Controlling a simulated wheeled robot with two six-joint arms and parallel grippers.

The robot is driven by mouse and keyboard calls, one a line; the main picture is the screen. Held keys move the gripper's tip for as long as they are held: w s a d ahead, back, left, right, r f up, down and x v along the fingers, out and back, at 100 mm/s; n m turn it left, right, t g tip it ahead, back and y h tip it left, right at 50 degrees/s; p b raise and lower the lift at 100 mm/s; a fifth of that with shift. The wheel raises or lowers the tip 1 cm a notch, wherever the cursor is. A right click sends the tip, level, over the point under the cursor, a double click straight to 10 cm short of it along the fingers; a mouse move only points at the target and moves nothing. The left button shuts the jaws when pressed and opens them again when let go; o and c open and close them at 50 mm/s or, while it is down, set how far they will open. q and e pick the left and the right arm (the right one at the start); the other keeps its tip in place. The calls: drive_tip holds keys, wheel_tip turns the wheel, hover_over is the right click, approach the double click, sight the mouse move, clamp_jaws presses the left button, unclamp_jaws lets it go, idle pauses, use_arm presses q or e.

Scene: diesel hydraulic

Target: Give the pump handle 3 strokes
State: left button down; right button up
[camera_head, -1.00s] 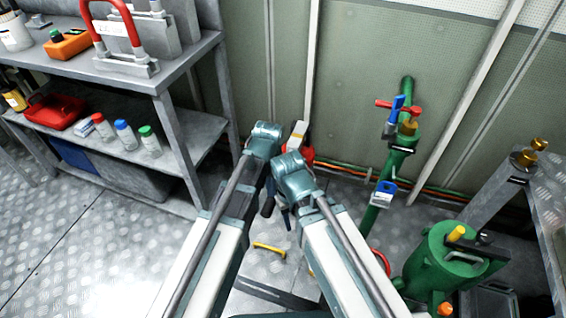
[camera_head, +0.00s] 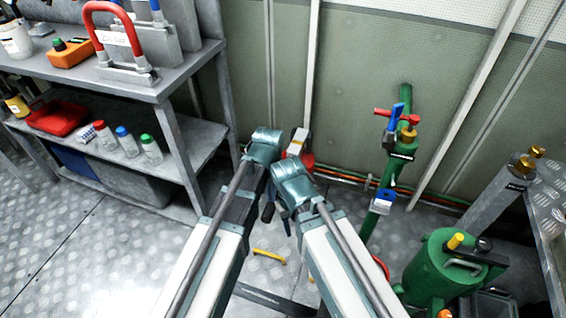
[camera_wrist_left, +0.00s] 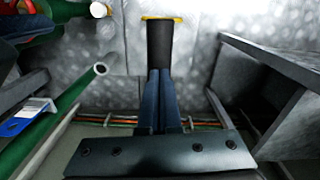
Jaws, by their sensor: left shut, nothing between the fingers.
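My left gripper shows in the left wrist view (camera_wrist_left: 160,76), its dark blue fingers closed together and empty. Just beyond the fingertips is a black round grip-like part (camera_wrist_left: 160,42) with a yellow rim at its far end; I cannot tell whether the fingers touch it. It may be the pump handle, but the pump itself is not clearly seen. A yellow bar (camera_head: 268,257) shows low on the floor in the head view, below both wrists. My left and right arms come together at mid-picture, and their links hide much of the space there. The right fingers cannot be made out.
A metal shelf (camera_head: 190,72) with bottles and a red-handled block stands at the left. A green pipe (camera_head: 370,222) with valves and a green canister (camera_head: 440,272) are at the right. A grey open-ended tube (camera_wrist_left: 98,72) lies left of the fingers.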

wheel_tip(320, 180, up, 13)
drive_tip(key=p, duration=1.2)
drive_tip(key=shift+f, duration=0.1)
idle(0.5)
wheel_tip(320, 180, up, 5)
drive_tip(key=p, duration=0.5)
